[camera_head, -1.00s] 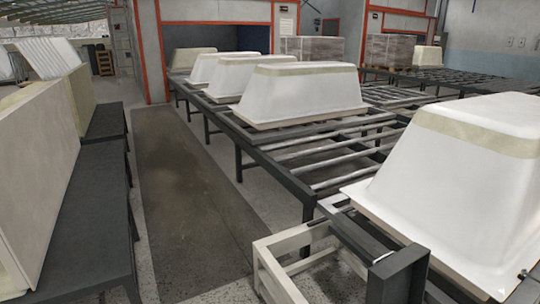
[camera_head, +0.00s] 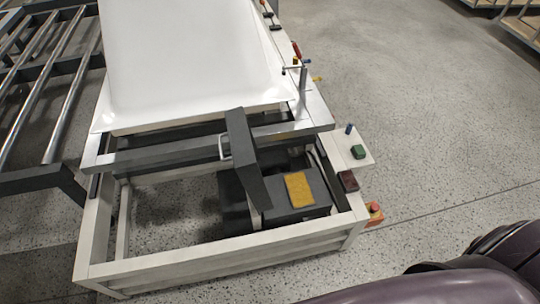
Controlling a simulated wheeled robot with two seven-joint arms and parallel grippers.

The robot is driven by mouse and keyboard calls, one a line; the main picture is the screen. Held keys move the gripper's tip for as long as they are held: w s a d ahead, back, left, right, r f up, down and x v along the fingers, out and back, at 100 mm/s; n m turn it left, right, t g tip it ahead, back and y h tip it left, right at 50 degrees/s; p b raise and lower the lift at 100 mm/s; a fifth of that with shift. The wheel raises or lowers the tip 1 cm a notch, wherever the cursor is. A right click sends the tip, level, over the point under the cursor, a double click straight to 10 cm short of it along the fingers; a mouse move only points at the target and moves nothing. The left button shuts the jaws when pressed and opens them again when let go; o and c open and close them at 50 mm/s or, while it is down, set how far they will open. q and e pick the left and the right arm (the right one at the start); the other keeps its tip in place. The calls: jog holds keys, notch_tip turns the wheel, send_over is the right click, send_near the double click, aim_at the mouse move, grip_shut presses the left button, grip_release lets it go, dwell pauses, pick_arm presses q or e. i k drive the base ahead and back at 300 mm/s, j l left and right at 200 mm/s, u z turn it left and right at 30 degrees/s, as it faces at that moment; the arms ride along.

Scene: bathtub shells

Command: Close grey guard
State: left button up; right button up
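The grey guard (camera_head: 246,160) is a long dark grey panel on the off-white machine frame (camera_head: 200,254). It runs from the upper rail toward the front and stands at an angle over the frame's opening. A pale bracket-shaped handle (camera_head: 224,147) sits at its left side. The frame's opening is uncovered to the left of the guard, and the floor shows through it. To the right, a dark block with a yellow label (camera_head: 300,189) is visible inside the frame. I cannot make out the guard's hinge. Neither gripper is in view.
A white tub shell (camera_head: 185,55) rests upside down on the machine. A roller conveyor (camera_head: 45,100) borders the left. A small control shelf (camera_head: 352,147) and a red emergency stop (camera_head: 374,212) stick out on the right. The speckled floor (camera_head: 430,120) is open there.

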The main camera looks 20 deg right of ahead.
aim_at(245, 152)
jog(key=i+j+z, duration=0.1)
jog(key=j+z, duration=1)
jog(key=j, duration=0.2)
jog(key=k+l+u, duration=0.4)
jog(key=k+l, duration=0.15)
jog(key=l, duration=0.15)
